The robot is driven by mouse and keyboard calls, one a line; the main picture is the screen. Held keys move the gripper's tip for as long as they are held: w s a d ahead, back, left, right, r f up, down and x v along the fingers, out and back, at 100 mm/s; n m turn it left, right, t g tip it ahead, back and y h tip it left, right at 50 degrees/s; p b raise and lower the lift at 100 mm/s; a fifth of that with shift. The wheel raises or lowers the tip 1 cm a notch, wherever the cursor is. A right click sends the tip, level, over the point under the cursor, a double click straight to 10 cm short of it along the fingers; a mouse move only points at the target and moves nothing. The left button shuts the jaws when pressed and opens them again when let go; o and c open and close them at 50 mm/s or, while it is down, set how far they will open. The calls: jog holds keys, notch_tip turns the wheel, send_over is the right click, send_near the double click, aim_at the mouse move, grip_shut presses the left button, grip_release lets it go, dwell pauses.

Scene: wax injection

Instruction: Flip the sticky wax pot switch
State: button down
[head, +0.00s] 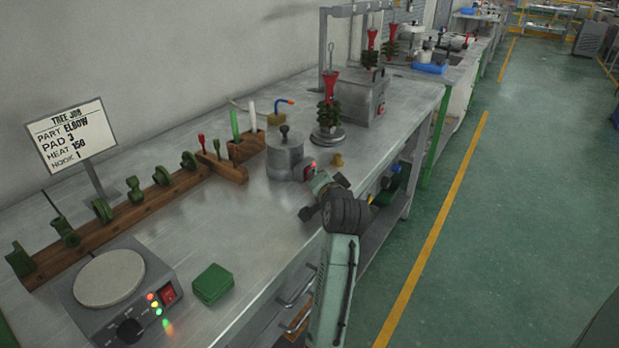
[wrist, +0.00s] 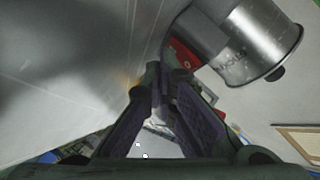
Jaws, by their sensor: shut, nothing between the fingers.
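The sticky wax pot (head: 284,157) is a grey metal cylinder with a knobbed lid, standing on the bench right of the wooden rack. A small grey box on its right side carries the red switch (head: 311,168). In the wrist view the pot (wrist: 255,45) is at upper right, and the red switch (wrist: 183,54) is partly hidden behind the fingertips. My gripper (wrist: 162,76) is shut and empty, its tips close to the switch; I cannot tell whether they touch. In the head view my wrist hides most of the gripper. The switch's position cannot be read.
A hot plate (head: 110,279) with lit lamps and a green block (head: 212,284) stand at the near left. A wooden rack (head: 140,212) holds green parts.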

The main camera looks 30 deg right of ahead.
jog(key=shift+s+d+r+p, duration=0.1)
jog(key=shift+s+d+p, duration=0.25)
jog(key=shift+s, duration=0.35)
jog(key=shift+s+d+r+p, duration=0.1)
jog(key=shift+s+d+p, duration=0.2)
jog(key=shift+s, duration=0.45)
jog(key=shift+s+d+r+p, duration=0.15)
jog(key=shift+s+d, duration=0.15)
jog(key=shift+s, duration=0.5)
jog(key=shift+s+d+r+p, duration=0.1)
jog(key=shift+s+d+p, duration=0.2)
jog(key=shift+s, duration=0.45)
jog(key=shift+f, duration=0.1)
